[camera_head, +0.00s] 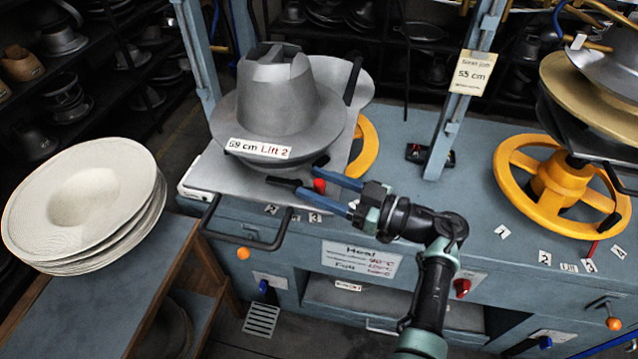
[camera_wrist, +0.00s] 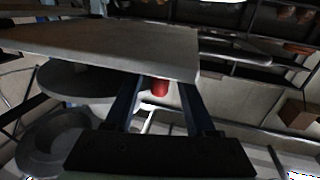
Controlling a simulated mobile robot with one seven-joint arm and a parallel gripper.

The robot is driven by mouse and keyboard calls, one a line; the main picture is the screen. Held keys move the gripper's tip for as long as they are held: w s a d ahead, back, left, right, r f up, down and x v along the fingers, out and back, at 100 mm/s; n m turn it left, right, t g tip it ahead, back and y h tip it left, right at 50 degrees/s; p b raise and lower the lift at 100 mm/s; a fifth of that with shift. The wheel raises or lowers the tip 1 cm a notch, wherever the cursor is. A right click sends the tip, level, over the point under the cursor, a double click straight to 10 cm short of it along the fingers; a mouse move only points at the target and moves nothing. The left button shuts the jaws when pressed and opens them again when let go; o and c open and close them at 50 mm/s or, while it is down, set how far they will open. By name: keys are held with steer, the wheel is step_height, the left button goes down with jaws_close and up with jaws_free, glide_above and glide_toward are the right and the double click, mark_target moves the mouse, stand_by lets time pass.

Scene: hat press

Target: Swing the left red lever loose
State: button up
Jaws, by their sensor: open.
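The left red lever shows only as a short red knob (camera_head: 319,185) at the front right edge of the left press's grey plate (camera_head: 215,185). The rest of the lever is hidden. My gripper (camera_head: 302,172) is open, with one blue finger on each side of the knob. In the wrist view the red knob (camera_wrist: 160,87) stands between the two fingers (camera_wrist: 160,82), just below the plate's edge (camera_wrist: 150,65). A gap shows on both sides, and I see no clear contact.
A grey hat mould (camera_head: 275,95) sits on the plate, with a black handle bar (camera_head: 248,243) in front. A yellow wheel (camera_head: 365,150) is close behind my fingers. Pale hat blanks (camera_head: 85,210) are stacked at left. A post (camera_head: 450,120) stands at right.

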steer(key=b+v, duration=0.3)
steer(key=v, duration=1)
steer(key=shift+b, duration=0.3)
